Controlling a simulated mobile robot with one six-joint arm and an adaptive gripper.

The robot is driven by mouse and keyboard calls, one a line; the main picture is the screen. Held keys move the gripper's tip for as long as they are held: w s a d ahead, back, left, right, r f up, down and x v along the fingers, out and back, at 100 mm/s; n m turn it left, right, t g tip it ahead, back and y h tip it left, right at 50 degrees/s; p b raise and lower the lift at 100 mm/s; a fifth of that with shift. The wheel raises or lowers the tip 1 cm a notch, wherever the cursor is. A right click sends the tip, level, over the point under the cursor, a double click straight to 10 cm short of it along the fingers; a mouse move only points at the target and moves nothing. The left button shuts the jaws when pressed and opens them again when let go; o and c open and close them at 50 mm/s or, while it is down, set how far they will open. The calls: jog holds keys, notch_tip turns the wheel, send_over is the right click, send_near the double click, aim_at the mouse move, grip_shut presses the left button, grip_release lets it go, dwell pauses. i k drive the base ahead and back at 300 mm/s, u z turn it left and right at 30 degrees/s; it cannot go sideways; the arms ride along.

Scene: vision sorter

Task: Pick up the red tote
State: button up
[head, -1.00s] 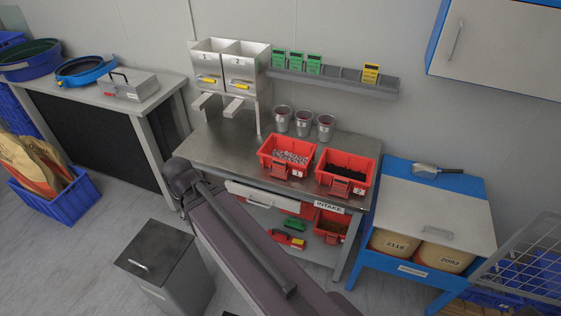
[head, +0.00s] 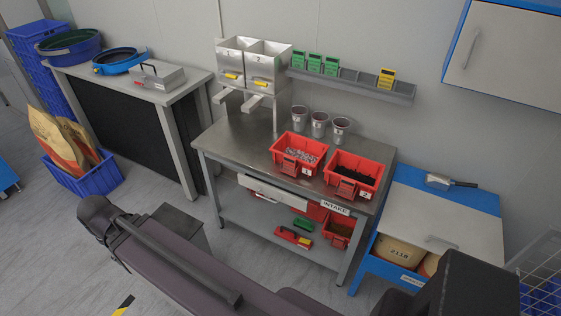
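Two red totes stand side by side on the right of the metal table. The left red tote (head: 279,153), labelled 1, holds grey pieces. The right red tote (head: 331,179), labelled 2, holds dark material. Another red tote (head: 338,231) with brownish contents is on the lower shelf, partly hidden under the tabletop. My arm crosses the bottom of the picture, in front of the table and apart from the totes. My gripper is not visible.
The metal table (head: 235,145) also bears several metal cups (head: 319,124) and a two-bin dispenser (head: 253,68). A blue cabinet (head: 455,215) stands to the right. A grey bin (head: 180,225) stands front left. The front left of the tabletop is clear.

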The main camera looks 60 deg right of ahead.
aim_at(310, 153)
jog(key=z, duration=0.25)
jog(key=k, duration=0.75)
jog(key=z, duration=0.95)
jog(key=k, duration=0.7)
jog(key=z, duration=1)
jog(key=i, duration=1.75)
jog(key=u, duration=0.35)
